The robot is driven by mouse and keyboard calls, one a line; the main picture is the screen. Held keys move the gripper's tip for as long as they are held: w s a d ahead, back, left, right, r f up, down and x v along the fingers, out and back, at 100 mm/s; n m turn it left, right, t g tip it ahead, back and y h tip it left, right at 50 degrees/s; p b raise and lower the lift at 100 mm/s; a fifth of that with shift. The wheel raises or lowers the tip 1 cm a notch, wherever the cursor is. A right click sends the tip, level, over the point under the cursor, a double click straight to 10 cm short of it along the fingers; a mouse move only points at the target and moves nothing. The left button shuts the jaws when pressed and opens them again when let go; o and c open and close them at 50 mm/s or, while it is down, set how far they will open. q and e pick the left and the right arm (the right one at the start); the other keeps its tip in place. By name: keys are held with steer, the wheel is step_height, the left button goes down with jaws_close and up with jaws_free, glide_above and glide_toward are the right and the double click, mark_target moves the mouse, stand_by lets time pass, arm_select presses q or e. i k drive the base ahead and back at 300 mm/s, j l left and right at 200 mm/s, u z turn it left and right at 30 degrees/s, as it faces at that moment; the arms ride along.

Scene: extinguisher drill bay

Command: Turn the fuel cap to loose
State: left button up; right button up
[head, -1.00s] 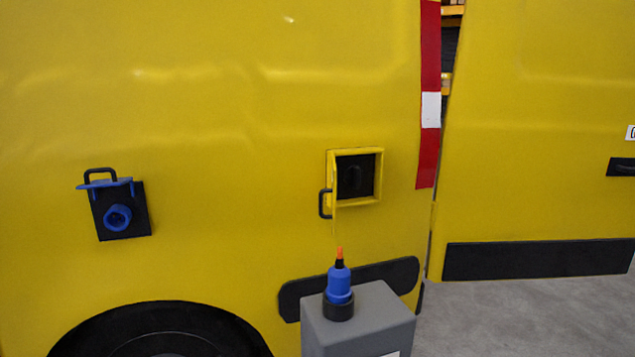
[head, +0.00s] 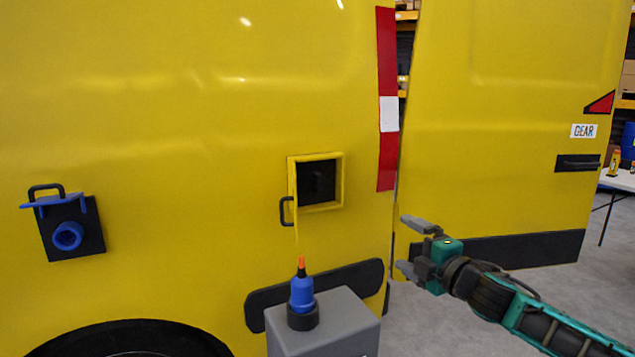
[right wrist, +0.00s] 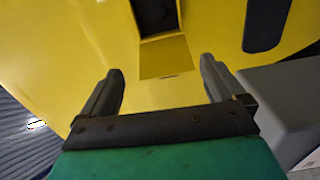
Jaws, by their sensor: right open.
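The fuel cap (head: 318,183) is a dark shape inside the square yellow-framed recess (head: 341,190) in the van's side. Its small door (head: 293,190) stands open at the recess's left, with a black handle (head: 286,211). The cap's marking is too dark to read. My right gripper (head: 404,244) is open and empty, to the right of and below the recess, apart from it, fingers pointing left. In the right wrist view the recess (right wrist: 157,18) and door (right wrist: 166,58) show ahead, beyond the open fingers (right wrist: 160,72). My left gripper is not in view.
A grey box-shaped stand (head: 338,325) holds a blue orange-tipped bottle (head: 302,294) below the recess. A table (head: 618,180) stands far right. The van's side fills the background.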

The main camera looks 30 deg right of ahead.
mark_target(315, 181)
steer(key=i+l, duration=0.15)
steer(key=i, duration=0.75)
